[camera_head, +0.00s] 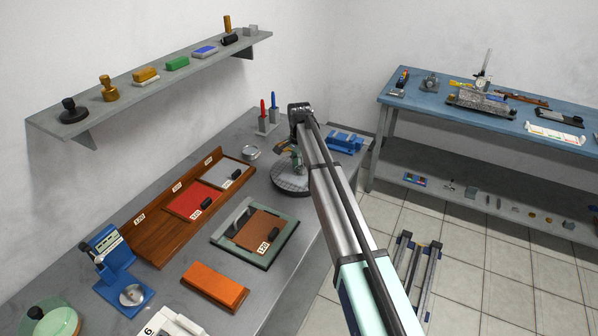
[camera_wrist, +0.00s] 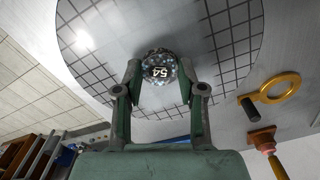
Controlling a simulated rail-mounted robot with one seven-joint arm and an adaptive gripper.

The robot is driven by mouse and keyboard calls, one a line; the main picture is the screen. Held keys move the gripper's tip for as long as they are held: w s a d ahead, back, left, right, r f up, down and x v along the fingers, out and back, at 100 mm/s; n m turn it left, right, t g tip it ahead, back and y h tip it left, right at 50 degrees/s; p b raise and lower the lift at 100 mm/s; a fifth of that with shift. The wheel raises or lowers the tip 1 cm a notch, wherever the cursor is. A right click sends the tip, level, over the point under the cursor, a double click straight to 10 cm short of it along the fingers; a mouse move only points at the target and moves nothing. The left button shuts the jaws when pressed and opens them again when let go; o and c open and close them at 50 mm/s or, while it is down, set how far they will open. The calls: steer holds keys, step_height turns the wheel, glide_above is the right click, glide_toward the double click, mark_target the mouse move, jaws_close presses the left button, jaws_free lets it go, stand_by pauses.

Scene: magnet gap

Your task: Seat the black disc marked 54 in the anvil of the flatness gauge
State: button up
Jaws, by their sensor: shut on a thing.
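In the head view my gripper (camera_head: 287,147) is low over the same plate (camera_head: 291,180), and the disc cannot be made out. A blue bench stand (camera_head: 113,257) with a round silver seat (camera_head: 132,295), which looks like the flatness gauge and its anvil, stands at the front left, well away from my gripper.
Between plate and gauge lie a green-framed tray (camera_head: 285,233) marked 120, a wooden rack (camera_head: 150,248) with red and grey pads, and an orange block (camera_head: 215,285). A blue block (camera_head: 345,142) is behind the plate. A yellow ring (camera_wrist: 280,87) shows in the wrist view.

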mark_target(299, 169)
steer(key=shift+r+p, duration=1.15)
steer(key=shift+r, duration=1.35)
steer(key=shift+n, duration=0.3)
